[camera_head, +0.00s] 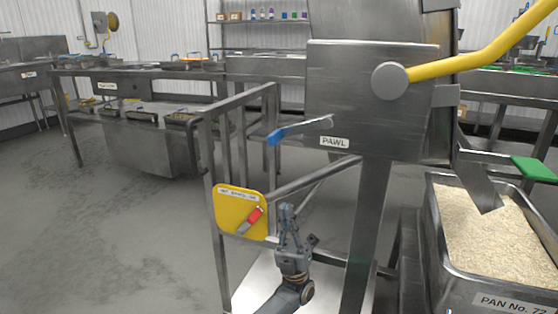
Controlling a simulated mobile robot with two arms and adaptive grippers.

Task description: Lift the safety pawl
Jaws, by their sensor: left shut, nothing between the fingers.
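The safety pawl is a thin metal lever with a blue grip (280,135). It sticks out to the left from a grey metal housing (365,90), above a white label reading PAWL (335,142). The grip end hangs a little lower than the pivot end. My left gripper (287,212) is below the pawl, pointing up, with its fingers together and empty. It is apart from the pawl and next to a yellow plate (240,204) with a red-handled lever (252,218). My right gripper is not in view.
A metal rail frame (217,170) stands left of the housing. A yellow bar (490,52) leaves the housing at upper right. A pan of rice (485,235), labelled PAN No. 72, stands at lower right. Steel tables line the back. The floor at left is clear.

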